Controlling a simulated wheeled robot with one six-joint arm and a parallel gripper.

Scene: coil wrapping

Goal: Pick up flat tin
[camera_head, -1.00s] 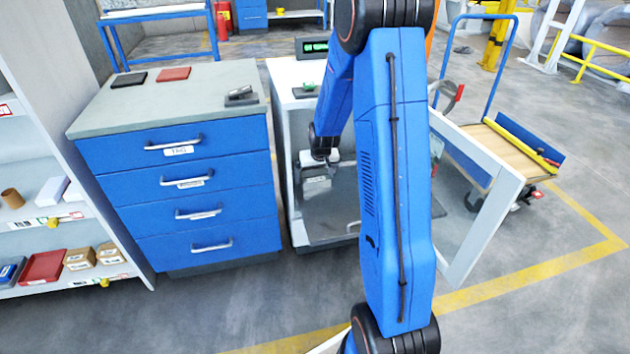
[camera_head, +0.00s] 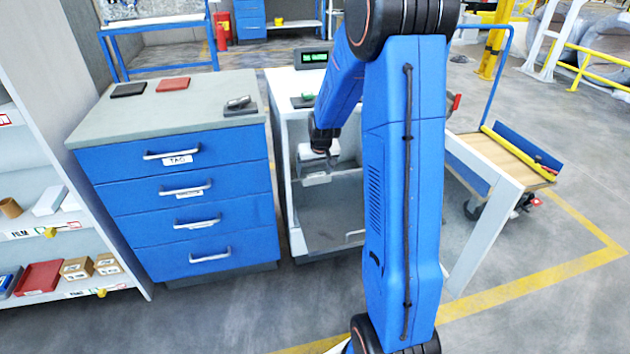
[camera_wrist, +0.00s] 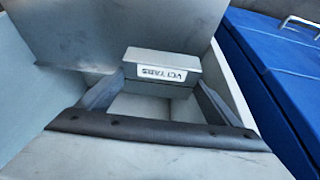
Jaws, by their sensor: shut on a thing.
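The flat tin (camera_wrist: 160,66) is a small grey box with a white label reading "VCI TABS", upside down in the wrist view. My gripper (camera_wrist: 162,84) is shut on it, with one dark finger at each side. In the head view the tin (camera_head: 317,179) hangs below my gripper (camera_head: 322,166), inside the open front of a white cabinet (camera_head: 285,170). My forearm covers part of the cabinet's right side. Whether the tin touches anything below is hard to tell.
The cabinet's open door (camera_head: 487,225) stands out to the right. A blue drawer unit (camera_head: 180,200) is close on the left. A shelf rack (camera_head: 30,215) with boxes is further left. A flat trolley (camera_head: 520,160) stands at the right.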

